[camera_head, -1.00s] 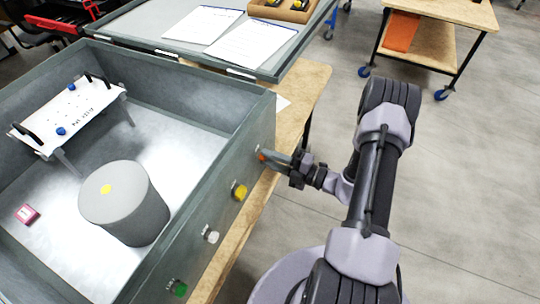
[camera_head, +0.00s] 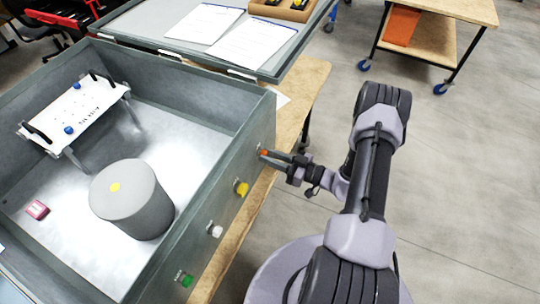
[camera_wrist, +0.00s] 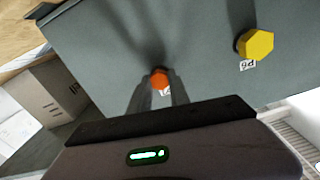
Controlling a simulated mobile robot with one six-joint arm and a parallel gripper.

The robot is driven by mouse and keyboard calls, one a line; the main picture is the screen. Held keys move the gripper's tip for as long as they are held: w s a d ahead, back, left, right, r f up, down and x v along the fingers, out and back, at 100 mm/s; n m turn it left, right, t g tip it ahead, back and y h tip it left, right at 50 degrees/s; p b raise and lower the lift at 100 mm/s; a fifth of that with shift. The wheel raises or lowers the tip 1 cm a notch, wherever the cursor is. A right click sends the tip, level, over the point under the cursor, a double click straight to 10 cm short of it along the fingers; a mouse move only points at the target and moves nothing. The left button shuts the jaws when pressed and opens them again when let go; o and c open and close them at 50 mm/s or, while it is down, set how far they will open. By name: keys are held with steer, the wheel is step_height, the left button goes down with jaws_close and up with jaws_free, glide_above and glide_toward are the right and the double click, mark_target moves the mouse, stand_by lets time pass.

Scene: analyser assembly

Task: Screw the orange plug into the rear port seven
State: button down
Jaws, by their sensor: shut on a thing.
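The orange plug (camera_wrist: 159,79) is between my gripper's fingertips in the wrist view, at the grey wall of the analyser box. In the head view the orange plug (camera_head: 263,153) shows as a small spot at the wall's far end. My gripper (camera_head: 266,156) is shut on it, with the fingers reaching in from the right. The wrist view shows the gripper (camera_wrist: 160,86) from behind. The port itself is hidden behind the plug, and I cannot tell how deep the plug sits. A label beside it is partly covered by a finger.
A yellow plug (camera_head: 241,188), a white plug (camera_head: 215,231) and a green plug (camera_head: 187,281) sit along the same wall. The yellow plug (camera_wrist: 256,44) has a label reading P6. A grey cylinder (camera_head: 132,200) and a white panel (camera_head: 75,113) are inside the box.

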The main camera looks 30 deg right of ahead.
steer(key=m, duration=0.2)
steer(key=shift+m, duration=0.3)
steer(key=c, duration=1.1)
jaws_free()
steer(key=shift+c, duration=0.2)
steer(key=v, duration=0.7)
